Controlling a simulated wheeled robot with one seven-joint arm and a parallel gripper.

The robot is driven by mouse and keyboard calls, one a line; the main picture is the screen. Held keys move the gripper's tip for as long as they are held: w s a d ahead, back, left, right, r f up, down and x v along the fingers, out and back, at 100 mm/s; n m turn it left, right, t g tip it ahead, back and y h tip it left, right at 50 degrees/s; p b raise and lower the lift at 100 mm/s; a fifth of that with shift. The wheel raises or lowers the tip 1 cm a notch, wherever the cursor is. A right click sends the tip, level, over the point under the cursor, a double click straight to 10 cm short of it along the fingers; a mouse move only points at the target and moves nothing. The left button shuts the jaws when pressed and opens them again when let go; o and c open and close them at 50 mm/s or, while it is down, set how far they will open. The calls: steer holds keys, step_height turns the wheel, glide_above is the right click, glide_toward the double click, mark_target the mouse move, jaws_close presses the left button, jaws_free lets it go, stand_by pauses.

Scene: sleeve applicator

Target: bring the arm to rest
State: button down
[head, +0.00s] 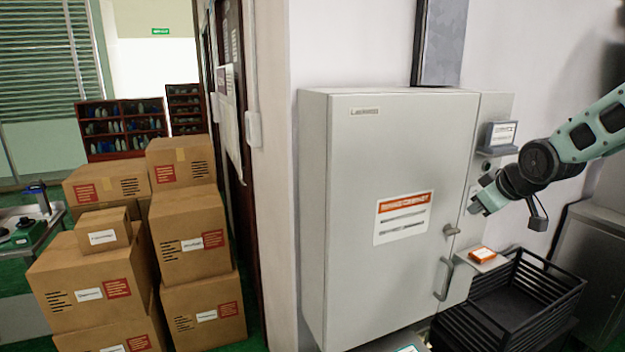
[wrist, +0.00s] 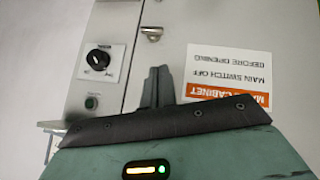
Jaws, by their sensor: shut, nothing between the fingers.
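My arm reaches in from the right in the head view. My gripper (head: 476,208) is in front of the right side of a grey cabinet (head: 350,150), above its door handle. In the wrist view my gripper (wrist: 158,72) has its two dark fingers together, with nothing between them. The cabinet door (wrist: 220,25) appears upside down there, with its orange and white label (wrist: 230,70). I cannot tell whether the fingertips touch the cabinet.
A small shelf holds an orange item (head: 482,253). A black basket (head: 530,300) stands below. Cardboard boxes (head: 180,240) are stacked at left.

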steer(key=s+a+f+n+g+b, duration=0.15)
steer(key=s+a+f, duration=0.25)
steer(key=s+a, duration=0.4)
steer(key=s+a+f+g+b, duration=0.35)
steer(key=s+a, duration=0.25)
steer(key=a, duration=0.4)
steer(key=s+a+f+g+b, duration=0.1)
steer(key=s+a+f, duration=0.1)
steer(key=s, duration=0.6)
steer(key=s+a+f+g+b, duration=0.1)
steer(key=s+a+f, duration=0.1)
steer(key=s, duration=0.6)
steer(key=s+a+f+g+b, duration=0.1)
steer(key=s+a+f, duration=0.2)
steer(key=s, duration=0.5)
steer(key=shift+a+g+b, duration=0.3)
steer(key=shift+g+b, duration=0.05)
steer(key=shift+g, duration=0.05)
